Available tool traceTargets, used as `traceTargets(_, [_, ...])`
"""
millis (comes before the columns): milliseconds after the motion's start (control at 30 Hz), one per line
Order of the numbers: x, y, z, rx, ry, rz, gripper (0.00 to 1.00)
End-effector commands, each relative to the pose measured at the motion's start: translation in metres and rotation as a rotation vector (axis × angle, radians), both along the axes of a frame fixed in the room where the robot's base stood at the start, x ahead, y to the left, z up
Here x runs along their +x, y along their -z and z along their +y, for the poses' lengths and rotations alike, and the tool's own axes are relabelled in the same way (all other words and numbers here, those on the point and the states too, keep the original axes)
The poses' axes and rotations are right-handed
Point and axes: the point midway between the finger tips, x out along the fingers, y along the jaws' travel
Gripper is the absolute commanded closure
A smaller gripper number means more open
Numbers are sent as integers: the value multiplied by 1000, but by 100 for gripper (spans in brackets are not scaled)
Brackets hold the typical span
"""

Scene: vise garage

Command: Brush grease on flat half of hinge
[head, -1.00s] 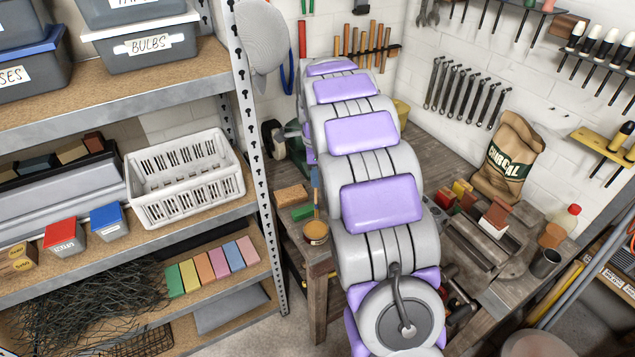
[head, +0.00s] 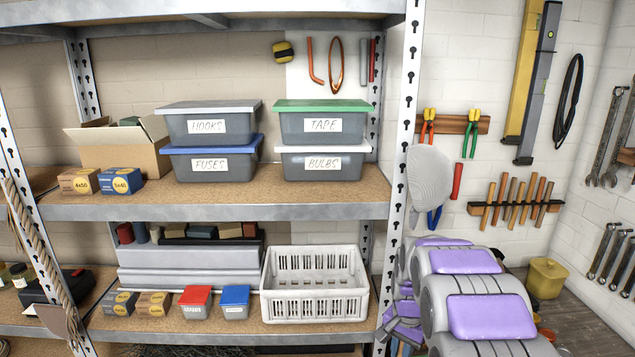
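My arm, grey with purple pads, fills the lower right of the head view and covers much of the workbench (head: 587,318). Smaller purple and grey parts at its left edge look like the end of my arm with my gripper (head: 404,334). They are partly cut off and overlapped, so I cannot tell whether the fingers are open or hold anything. A small bluish bit shows below them, too little to identify. I cannot make out the hinge, the grease pot or a brush in this view.
A metal shelf (head: 230,212) fills the left, its post (head: 405,130) close to my arm. It carries labelled bins, a white basket (head: 315,306) and red (head: 196,301) and blue (head: 235,301) tubs. A yellow pot (head: 546,279) stands on the bench. Tools hang on the walls.

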Motion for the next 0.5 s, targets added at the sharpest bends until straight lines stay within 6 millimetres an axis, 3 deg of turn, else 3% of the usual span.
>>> traceTargets(233, [-14, 19, 39, 4, -469, 5, 100])
traceTargets(500, [-21, 28, 58, 7, -698, 6, 100])
